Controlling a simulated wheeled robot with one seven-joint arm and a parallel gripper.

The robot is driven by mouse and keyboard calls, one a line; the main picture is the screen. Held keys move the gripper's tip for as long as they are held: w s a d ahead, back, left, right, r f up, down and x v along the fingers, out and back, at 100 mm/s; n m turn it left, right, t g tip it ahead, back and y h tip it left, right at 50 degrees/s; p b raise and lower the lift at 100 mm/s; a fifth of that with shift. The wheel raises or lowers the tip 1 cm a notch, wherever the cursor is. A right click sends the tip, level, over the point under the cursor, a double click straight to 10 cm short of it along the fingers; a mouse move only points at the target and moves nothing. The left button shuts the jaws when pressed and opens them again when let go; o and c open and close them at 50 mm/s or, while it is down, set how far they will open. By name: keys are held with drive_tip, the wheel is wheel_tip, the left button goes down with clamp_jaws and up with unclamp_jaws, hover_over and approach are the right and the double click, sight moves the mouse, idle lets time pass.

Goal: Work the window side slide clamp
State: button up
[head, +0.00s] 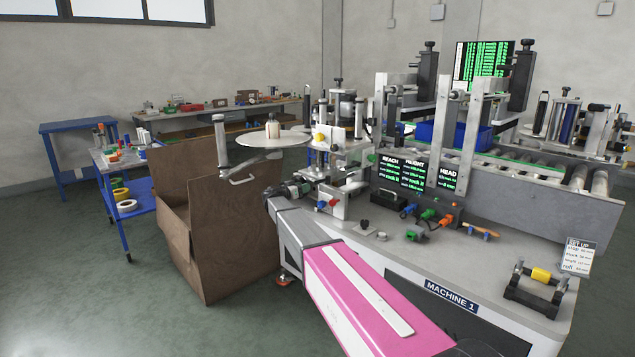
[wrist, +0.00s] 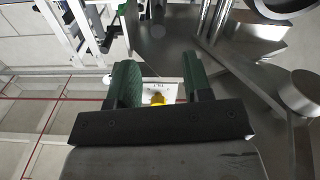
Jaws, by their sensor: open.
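My gripper (head: 298,188) is at the end of my pink and grey arm, beside the left end of the labelling machine (head: 350,170). In the wrist view its two green-padded fingers (wrist: 160,78) stand apart with a clear gap. A small yellow knob (wrist: 157,99) on a white lettered plate (wrist: 172,92) shows in that gap; I cannot tell its distance, and nothing is visibly gripped. I cannot tell which knob belongs to the window side slide clamp.
A round disc (head: 272,140) carrying a bottle overhangs a brown open box (head: 230,240) left of the machine. Coloured knobs (head: 428,215) and a black roller stand (head: 533,290) occupy the machine top. A blue trolley (head: 125,200) stands farther left. The front-left floor is clear.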

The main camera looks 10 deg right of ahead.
sight(319, 182)
drive_tip(key=x, duration=1)
drive_tip(key=shift+w+d, duration=0.15)
drive_tip(key=shift+d, duration=0.15)
clamp_jaws()
